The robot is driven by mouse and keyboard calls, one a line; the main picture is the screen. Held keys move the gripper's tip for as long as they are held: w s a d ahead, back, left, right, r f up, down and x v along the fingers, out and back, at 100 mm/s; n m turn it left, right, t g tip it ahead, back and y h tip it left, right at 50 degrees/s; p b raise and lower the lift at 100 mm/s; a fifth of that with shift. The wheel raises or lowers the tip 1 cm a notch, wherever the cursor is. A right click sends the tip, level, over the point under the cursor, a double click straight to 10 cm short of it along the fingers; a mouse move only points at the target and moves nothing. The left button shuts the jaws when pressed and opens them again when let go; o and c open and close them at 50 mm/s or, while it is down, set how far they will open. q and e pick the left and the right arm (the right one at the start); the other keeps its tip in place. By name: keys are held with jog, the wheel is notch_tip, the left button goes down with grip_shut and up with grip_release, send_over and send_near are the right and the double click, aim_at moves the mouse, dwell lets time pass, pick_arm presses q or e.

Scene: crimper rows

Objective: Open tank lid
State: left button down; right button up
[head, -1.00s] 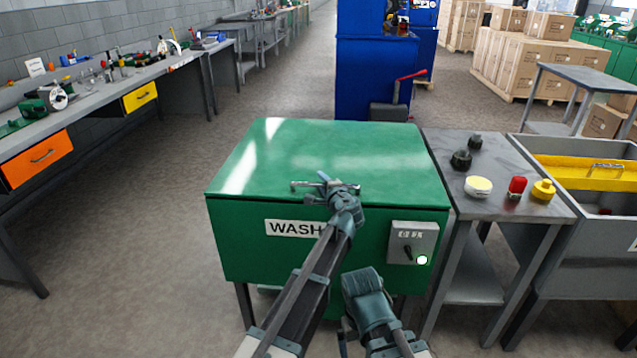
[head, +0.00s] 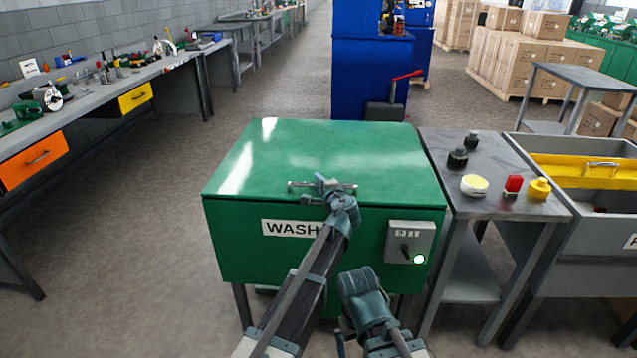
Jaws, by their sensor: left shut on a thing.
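The green wash tank (head: 240,245) stands at the centre, with a "WASH" label on its front. Its flat green lid (head: 300,150) lies across the top and looks shut; I cannot tell whether its front edge is slightly raised. A grey bar handle (head: 297,185) sits at the lid's front edge. My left gripper (head: 326,186) is shut on this handle and hides its middle. My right gripper (head: 345,338) is low in front of the tank, apart from the lid; its fingers are mostly hidden.
A control box (head: 410,242) with a switch and lit lamp is on the tank's front right. A grey side table (head: 490,200) with small caps and containers stands close on the right, beside a grey sink (head: 590,190). The floor left of the tank is clear.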

dwell(0.8)
pick_arm(q)
jog(key=w+r+g+p, duration=0.1)
jog(key=w+r+p, duration=0.3)
jog(key=r+p, duration=0.7)
jog(key=w+r+m+g+p, duration=0.1)
jog(key=w+r+p, duration=0.4)
jog(key=r+p, duration=0.6)
jog(key=w+r+g+h+p, duration=0.1)
jog(key=w+r+g+p, duration=0.2)
jog(key=r+p, duration=0.9)
jog(key=shift+w+p, duration=1.2)
jog(key=shift+p, duration=3.4)
jog(key=shift+r, duration=0.1)
jog(key=c, duration=1.1)
grip_release()
jog(key=shift+s, duration=0.1)
